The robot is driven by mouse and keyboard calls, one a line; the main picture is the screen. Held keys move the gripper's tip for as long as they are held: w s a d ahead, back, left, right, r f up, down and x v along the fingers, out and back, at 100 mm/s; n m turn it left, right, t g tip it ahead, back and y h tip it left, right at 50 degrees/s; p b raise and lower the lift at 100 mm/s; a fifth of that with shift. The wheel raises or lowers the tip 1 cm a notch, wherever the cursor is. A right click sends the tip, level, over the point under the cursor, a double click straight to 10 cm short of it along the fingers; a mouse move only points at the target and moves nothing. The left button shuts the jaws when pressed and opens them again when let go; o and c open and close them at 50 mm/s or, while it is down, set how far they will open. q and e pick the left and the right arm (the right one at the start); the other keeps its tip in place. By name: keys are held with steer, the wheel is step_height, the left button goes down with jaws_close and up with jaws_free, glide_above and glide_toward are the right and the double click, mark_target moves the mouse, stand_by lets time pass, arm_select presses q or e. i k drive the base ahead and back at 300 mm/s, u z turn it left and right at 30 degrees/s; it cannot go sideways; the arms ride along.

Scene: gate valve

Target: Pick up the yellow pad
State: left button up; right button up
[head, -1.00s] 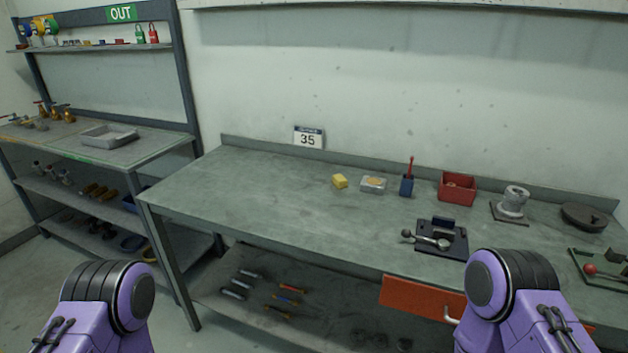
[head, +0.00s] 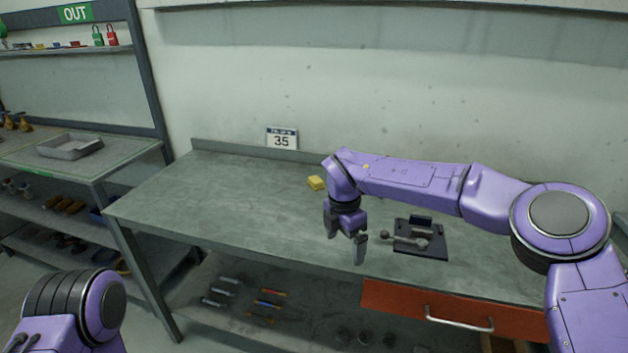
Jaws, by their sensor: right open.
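The yellow pad (head: 316,183) lies on the grey workbench (head: 220,205), just left of my right wrist in the head view. It is small and block-shaped, and its right edge is close to the wrist's outline. My right gripper (head: 345,248) is open and empty. It points down over the front part of the bench, nearer to me than the pad and a little to its right. My left gripper is out of view; only part of my left arm shows at the lower left.
A dark fixture with a ball-ended lever (head: 420,238) stands right of my right gripper. An orange drawer (head: 450,307) is under the bench. My right arm hides the bench's back right. The bench's left part is clear.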

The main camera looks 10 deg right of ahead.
mark_target(315, 183)
steer(key=i, duration=1.4)
